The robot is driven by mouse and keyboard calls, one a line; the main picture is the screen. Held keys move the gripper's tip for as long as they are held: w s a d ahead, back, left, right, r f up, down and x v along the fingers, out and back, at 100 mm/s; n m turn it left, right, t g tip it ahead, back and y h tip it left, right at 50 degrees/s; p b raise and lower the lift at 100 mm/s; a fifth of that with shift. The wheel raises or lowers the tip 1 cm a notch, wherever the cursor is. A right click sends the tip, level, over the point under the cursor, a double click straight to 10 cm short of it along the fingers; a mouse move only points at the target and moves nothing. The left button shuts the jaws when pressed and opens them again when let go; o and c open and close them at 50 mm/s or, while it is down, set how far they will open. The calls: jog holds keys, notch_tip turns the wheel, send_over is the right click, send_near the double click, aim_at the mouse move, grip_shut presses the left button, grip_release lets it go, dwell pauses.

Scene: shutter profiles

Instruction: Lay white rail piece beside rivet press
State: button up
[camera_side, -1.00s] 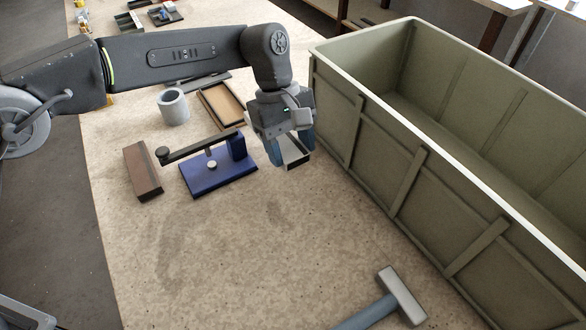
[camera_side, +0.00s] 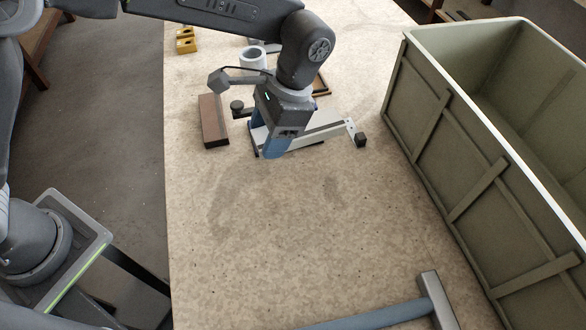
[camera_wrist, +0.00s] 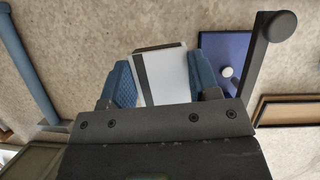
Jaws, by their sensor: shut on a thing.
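The white rail piece (camera_side: 325,122) is gripped by my gripper (camera_side: 272,150), whose blue fingers close on its sides. In the side view it reaches out to the right of the fingers, near a small black end. It also shows between the fingers in the wrist view (camera_wrist: 168,75), with a dark stripe on it. The rivet press has a blue base (camera_wrist: 222,50) and a dark lever (camera_wrist: 262,65), just right of the rail in the wrist view. In the side view my gripper hides most of the press. I cannot tell whether the rail touches the bench.
A brown block (camera_side: 213,120) lies left of the press. A grey cylinder (camera_side: 252,58) and a wood-rimmed tray (camera_side: 321,84) are behind. A large green bin (camera_side: 440,140) stands at the right, and a hammer (camera_side: 436,295) lies in front.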

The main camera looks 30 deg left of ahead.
aim_at(261, 179)
jog(key=shift+s+a+m, duration=0.25)
jog(key=shift+a+m, duration=0.1)
jog(key=shift+m, duration=0.05)
jog(key=shift+s+a+f, duration=0.1)
jog(key=shift+f, duration=0.25)
notch_tip(261, 179, down, 9)
jog(key=shift+f, duration=0.15)
jog(key=shift+f, duration=0.15)
jog(key=o, duration=0.9)
jog(key=shift+o, duration=0.2)
jog(key=v, duration=1.2)
jog(key=shift+s+r, duration=0.2)
